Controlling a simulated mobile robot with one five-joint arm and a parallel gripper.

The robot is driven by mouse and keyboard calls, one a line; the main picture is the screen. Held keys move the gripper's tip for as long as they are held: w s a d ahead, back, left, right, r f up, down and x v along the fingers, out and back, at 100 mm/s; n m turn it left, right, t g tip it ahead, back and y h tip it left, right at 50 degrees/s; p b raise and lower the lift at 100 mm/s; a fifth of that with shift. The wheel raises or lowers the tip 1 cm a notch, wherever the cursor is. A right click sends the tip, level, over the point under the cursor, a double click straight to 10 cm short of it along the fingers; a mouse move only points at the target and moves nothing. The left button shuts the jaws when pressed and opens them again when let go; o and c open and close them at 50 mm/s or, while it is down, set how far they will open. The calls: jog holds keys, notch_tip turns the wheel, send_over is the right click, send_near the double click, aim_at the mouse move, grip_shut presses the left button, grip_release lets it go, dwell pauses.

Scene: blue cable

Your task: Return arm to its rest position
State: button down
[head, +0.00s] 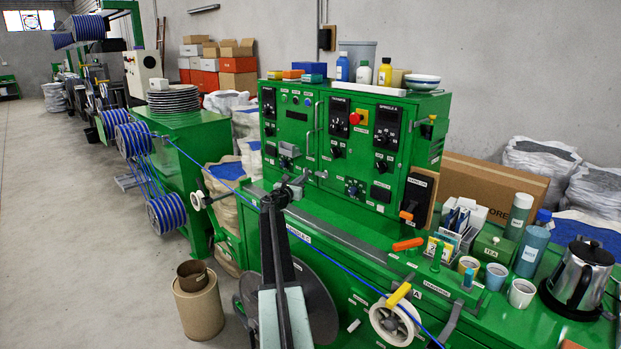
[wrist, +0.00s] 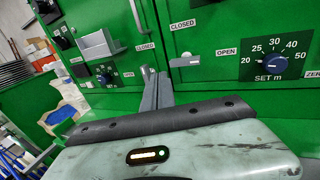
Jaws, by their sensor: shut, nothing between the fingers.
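My gripper (head: 292,188) is at the end of my raised arm, in the middle of the head view, in front of the green control cabinet (head: 345,190). In the wrist view my gripper (wrist: 152,85) points at the cabinet front, its two dark fingers together with nothing between them. Ahead of the fingers are a small grey latch (wrist: 184,61) between CLOSED and OPEN labels and a dial (wrist: 272,65) marked SET m. I cannot tell whether the fingertips touch the cabinet.
The blue cable (head: 335,264) runs diagonally close to my arm, from the reels (head: 166,213) to the bench. Cups (head: 522,293), a kettle (head: 580,275) and bottles crowd the bench at right. A cardboard drum (head: 198,305) stands at left. Floor further left is clear.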

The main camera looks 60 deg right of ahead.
jog(key=w+a, duration=0.1)
jog(key=a, duration=0.6)
jog(key=shift+w+a+f, duration=0.15)
jog(key=shift+w+a, duration=0.1)
jog(key=shift+w, duration=0.1)
jog(key=shift+w, duration=0.1)
